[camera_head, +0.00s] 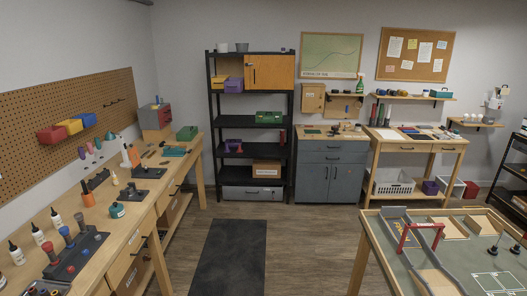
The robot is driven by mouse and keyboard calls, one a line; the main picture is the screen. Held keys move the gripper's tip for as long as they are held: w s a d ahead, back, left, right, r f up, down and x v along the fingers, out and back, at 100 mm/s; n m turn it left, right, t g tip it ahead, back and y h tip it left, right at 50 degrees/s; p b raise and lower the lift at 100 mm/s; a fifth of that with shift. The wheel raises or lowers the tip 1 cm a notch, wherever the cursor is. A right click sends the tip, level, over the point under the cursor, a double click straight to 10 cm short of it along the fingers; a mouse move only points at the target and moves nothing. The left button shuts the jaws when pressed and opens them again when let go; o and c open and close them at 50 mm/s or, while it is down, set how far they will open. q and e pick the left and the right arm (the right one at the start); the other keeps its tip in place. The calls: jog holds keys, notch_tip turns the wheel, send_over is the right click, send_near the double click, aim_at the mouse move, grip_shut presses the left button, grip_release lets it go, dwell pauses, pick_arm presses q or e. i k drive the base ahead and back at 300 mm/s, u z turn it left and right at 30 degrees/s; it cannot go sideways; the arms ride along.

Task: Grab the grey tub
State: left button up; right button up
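No object in the head view is clearly the grey tub. One candidate is a wide, low grey box (252,193) on the bottom shelf of the black rack, at the floor. Other candidates are two small greyish pots on the rack's top, a left one (222,47) and a right one (242,47). All are too small to tell in detail. Neither my left nor my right gripper is in view, and nothing is seen held.
The black rack (291,140) stands at the back wall beside a grey cabinet (332,178). A wooden workbench (137,225) runs along the left. A table with a small track (399,255) is at front right. The floor between, with a dark mat (229,258), is clear.

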aim_at(240, 48)
jog(key=u, duration=0.1)
jog(key=i, duration=1.95)
jog(key=u, duration=0.2)
jog(key=i, duration=3)
jog(key=u, duration=0.05)
